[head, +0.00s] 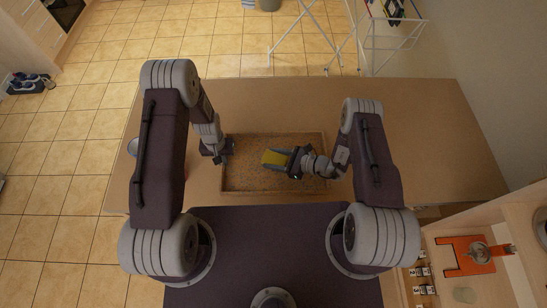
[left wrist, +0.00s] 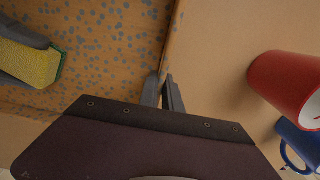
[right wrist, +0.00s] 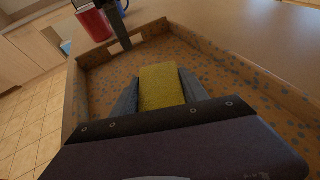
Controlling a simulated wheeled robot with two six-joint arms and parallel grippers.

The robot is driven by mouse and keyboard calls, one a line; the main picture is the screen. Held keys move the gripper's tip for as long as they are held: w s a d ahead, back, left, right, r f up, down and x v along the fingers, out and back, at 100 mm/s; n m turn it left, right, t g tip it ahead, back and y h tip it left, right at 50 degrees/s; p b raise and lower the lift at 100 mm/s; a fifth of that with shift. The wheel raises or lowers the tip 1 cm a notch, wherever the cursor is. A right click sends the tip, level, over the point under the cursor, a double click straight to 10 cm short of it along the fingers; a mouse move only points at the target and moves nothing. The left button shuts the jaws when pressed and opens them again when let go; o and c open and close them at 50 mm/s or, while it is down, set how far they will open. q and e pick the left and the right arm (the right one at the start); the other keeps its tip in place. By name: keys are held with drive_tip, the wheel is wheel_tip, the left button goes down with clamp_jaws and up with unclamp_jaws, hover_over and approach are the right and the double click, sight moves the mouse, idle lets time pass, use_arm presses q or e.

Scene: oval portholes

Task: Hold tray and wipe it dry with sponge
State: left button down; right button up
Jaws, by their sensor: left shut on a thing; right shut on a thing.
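The tray (head: 250,183) is a shallow brown rectangle with raised walls, lying on the table. Its floor shows many blue-grey spots in the left wrist view (left wrist: 110,45) and right wrist view (right wrist: 220,78). My left gripper (head: 228,158) is shut on the tray's left wall, with its fingers either side of the rim (left wrist: 173,45). The sponge (head: 272,159) is yellow with a green layer seen in the left wrist view (left wrist: 30,65). My right gripper (right wrist: 160,92) is shut on the sponge, over the middle of the tray. I cannot tell whether the sponge touches the floor.
A red cup (left wrist: 290,82) and a blue mug (left wrist: 300,147) stand on the table just left of the tray, mostly hidden by my left arm in the head view. The table (head: 430,140) is clear to the right. A white drying rack (head: 375,35) stands behind it.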

sight(267, 160)
drive_tip(key=shift+d, duration=0.1)
drive_tip(key=shift+d+f, duration=0.15)
drive_tip(key=shift+d, duration=2)
drive_tip(key=shift+a, duration=4.55)
drive_tip(key=shift+d+f, duration=0.1)
drive_tip(key=shift+d, duration=2.25)
drive_tip(key=shift+d, duration=2.3)
drive_tip(key=shift+a+r, duration=0.15)
drive_tip(key=shift+a, duration=1.05)
drive_tip(key=shift+a+r, duration=0.15)
drive_tip(key=shift+a, duration=1.05)
drive_tip(key=shift+a+f, duration=0.15)
drive_tip(key=shift+a, duration=2.1)
drive_tip(key=shift+d+f, duration=0.1)
drive_tip(key=shift+d, duration=2.2)
